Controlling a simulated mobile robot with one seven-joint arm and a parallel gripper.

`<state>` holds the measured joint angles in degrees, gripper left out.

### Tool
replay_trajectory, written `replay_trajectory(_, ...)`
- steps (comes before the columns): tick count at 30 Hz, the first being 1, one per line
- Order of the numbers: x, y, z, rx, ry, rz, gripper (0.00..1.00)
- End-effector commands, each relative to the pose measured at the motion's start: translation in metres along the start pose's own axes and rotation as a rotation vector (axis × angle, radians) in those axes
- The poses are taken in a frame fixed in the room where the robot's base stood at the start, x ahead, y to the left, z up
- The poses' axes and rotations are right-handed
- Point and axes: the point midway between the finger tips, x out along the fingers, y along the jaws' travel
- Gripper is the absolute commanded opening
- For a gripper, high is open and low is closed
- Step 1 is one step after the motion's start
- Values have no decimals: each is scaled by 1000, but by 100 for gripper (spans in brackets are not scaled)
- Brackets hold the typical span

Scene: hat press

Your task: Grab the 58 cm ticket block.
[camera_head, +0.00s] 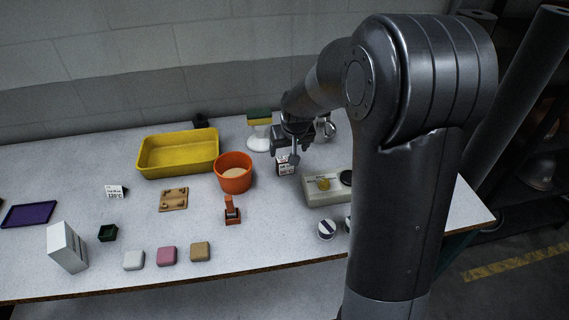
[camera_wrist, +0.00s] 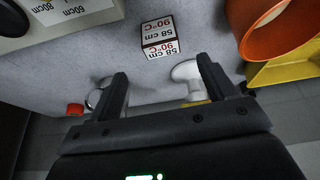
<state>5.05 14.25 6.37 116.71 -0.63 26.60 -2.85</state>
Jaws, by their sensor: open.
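The 58 cm ticket block (camera_wrist: 161,37) is a small white cube with black "58 cm" and red "90°C" print on the faces I see. It stands on the table just beyond my fingertips in the wrist view, roughly in line with the gap between them. In the head view the block (camera_head: 284,168) shows below my gripper (camera_head: 293,150), which partly covers it. In the wrist view my gripper (camera_wrist: 162,74) is open, a finger on each side, with nothing held. I see no contact between fingers and block.
An orange tub (camera_head: 234,179) stands left of the block, with a yellow tray (camera_head: 178,153) behind. A white-based stand (camera_head: 258,142) is behind. Another ticket block (camera_head: 115,191) reads 120°C.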

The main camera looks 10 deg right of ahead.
Motion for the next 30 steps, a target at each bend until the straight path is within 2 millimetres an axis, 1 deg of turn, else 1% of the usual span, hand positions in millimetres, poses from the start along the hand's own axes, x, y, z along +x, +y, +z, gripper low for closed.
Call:
replay_trajectory(6, 31, 0, 1, -1, -5, -1, 76)
replay_trajectory(9, 44, 0, 0, -1, -4, 0, 76)
replay_trajectory(17, 60, 0, 0, 0, -3, 0, 76)
replay_trajectory(24, 92, -2, -3, -1, -4, -1, 76)
replay_trajectory(27, 101, -2, -4, -1, -3, -1, 76)
replay_trajectory(30, 106, -2, -4, -1, -2, 0, 76)
